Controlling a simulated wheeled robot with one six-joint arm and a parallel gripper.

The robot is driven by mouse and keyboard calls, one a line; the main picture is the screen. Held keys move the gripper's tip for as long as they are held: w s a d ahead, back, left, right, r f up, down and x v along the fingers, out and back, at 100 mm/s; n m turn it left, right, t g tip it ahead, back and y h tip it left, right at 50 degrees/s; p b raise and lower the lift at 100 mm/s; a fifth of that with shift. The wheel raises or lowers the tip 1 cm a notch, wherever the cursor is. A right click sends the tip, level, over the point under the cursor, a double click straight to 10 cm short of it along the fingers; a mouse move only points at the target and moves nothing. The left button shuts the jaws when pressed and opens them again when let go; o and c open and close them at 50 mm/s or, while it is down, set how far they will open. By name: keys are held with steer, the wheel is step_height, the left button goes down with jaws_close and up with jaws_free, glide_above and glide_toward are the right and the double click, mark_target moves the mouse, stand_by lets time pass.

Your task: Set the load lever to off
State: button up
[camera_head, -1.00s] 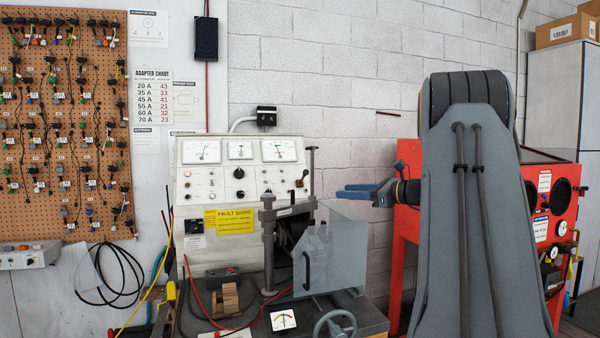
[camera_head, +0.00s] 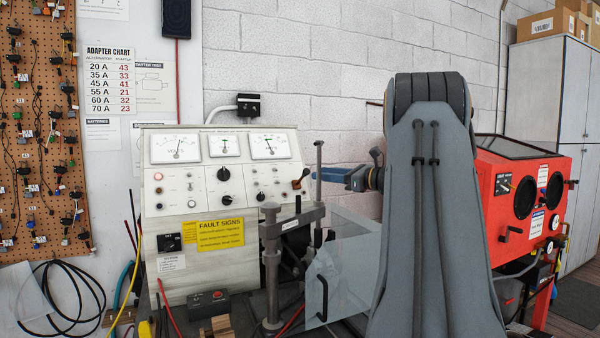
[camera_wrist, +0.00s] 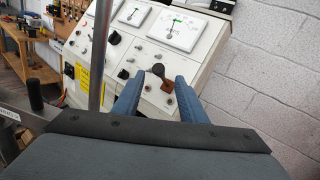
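The load lever (camera_head: 302,175) sits at the right end of the sloped white test-bench panel (camera_head: 160,185). In the wrist view the lever (camera_wrist: 158,70) shows a dark knob and a reddish-brown part at its lower right. Its exact setting cannot be read. My gripper (camera_wrist: 159,80) has two blue fingers spread apart, one to each side of the lever, with nothing held between them. In the head view my gripper (camera_head: 315,174) points left toward the lever, just to its right. Whether the fingers touch the lever or panel cannot be told.
A vertical steel post (camera_head: 319,200) and clamp (camera_head: 290,220) stand in front of the panel's right part. A clear guard (camera_head: 345,265) is below my arm. A red cabinet (camera_head: 510,230) stands at the right. Meters (camera_head: 175,148) top the panel.

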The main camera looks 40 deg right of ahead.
mark_target(309, 172)
steer(key=p+x, duration=0.2)
steer(key=x, duration=0.5)
steer(key=shift+w+a, duration=0.2)
jaws_close()
